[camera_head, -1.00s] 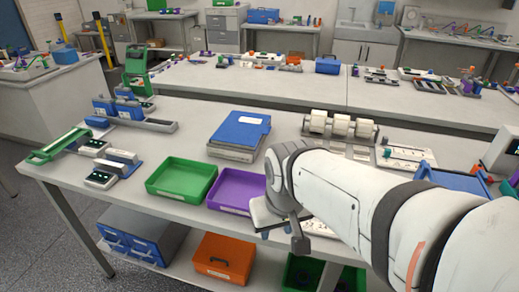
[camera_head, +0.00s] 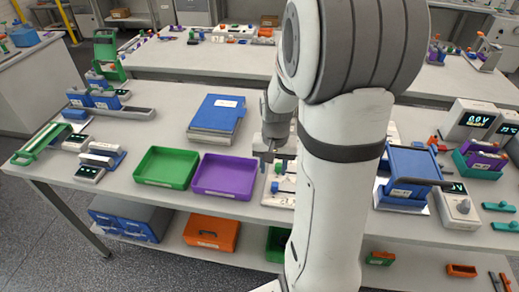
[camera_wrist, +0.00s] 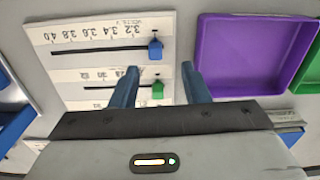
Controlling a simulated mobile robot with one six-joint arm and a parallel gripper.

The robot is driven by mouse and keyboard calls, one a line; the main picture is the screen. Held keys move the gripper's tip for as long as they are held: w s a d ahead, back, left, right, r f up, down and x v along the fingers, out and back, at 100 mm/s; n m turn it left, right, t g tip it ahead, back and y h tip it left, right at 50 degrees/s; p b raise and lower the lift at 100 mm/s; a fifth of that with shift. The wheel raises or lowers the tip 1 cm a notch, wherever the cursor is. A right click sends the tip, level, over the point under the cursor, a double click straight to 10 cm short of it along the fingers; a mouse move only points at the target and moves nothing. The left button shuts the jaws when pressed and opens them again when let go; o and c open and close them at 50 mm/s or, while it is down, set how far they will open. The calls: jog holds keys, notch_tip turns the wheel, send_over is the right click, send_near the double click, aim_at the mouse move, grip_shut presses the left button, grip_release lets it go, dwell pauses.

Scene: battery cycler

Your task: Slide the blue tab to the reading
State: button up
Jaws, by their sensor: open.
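The blue tab (camera_wrist: 155,49) sits on a dark slot in a white scale panel (camera_wrist: 100,28), near the 3.2 end of a scale running to 4.0. The text looks upside down in the wrist view. A green tab (camera_wrist: 158,89) sits on a second slot of the panel. My gripper (camera_wrist: 160,66) is open and empty. In the wrist view its fingertips lie either side of the green tab and short of the blue tab; their height above the panel is unclear. In the head view the blue tab (camera_head: 275,187) shows left of my arm, which hides much of the panel.
A purple tray (camera_head: 225,177) and a green tray (camera_head: 166,167) stand left of the panel. A blue rack (camera_head: 408,170) and display boxes (camera_head: 467,121) stand to the right.

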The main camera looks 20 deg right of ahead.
aim_at(275, 184)
jog(key=shift+w+d+f+m, duration=0.3)
jog(key=shift+d+f, duration=0.1)
jog(key=shift+d, duration=0.2)
notch_tip(275, 184, down, 8)
jog(key=shift+r+p, duration=0.15)
jog(key=shift+p, duration=0.45)
jog(key=shift+c, duration=0.5)
grip_shut()
